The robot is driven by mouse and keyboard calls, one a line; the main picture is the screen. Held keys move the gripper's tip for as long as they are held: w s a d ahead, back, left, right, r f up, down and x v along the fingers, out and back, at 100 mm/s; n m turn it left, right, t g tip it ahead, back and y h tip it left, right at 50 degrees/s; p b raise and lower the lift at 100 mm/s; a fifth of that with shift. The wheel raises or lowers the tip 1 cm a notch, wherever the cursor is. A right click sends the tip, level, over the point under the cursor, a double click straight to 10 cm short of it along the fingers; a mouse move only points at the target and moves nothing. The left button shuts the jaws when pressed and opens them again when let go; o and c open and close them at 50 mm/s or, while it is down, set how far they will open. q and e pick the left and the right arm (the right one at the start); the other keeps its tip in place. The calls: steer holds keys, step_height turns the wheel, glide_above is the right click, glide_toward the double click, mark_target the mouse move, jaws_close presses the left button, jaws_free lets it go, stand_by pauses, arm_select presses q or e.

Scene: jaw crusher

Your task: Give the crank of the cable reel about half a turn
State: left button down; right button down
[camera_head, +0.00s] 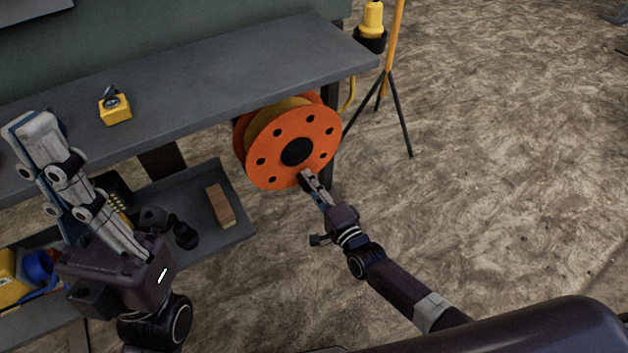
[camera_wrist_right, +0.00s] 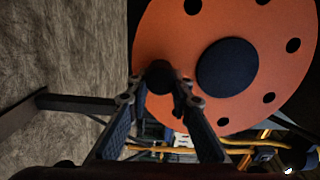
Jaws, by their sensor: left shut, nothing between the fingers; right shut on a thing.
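The cable reel (camera_head: 279,128) has orange discs with holes and a black hub, and sits at the right end of the bench. In the right wrist view its orange disc (camera_wrist_right: 170,35) fills the upper right. The crank's dark round handle (camera_wrist_right: 160,76) is at the disc's rim, between my right fingertips. In the head view my right gripper (camera_head: 307,178) is at the lower edge of the disc, shut on the handle, which it mostly hides. It also shows in the right wrist view (camera_wrist_right: 157,90). My left gripper (camera_head: 38,128) is shut and empty, raised over the bench's left side.
The grey bench top (camera_head: 215,85) carries a yellow block-like item (camera_head: 115,107). A lower shelf (camera_head: 235,233) holds a brown block (camera_head: 220,205) and dark parts. A tripod (camera_head: 387,85) stands right of the reel. The floor to the right is mostly clear.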

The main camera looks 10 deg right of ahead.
steer(key=shift+a, duration=0.1)
stand_by(0.4)
steer(key=c, duration=1.7)
jaws_free()
steer(key=v, duration=1.2)
steer(key=shift+s, duration=0.1)
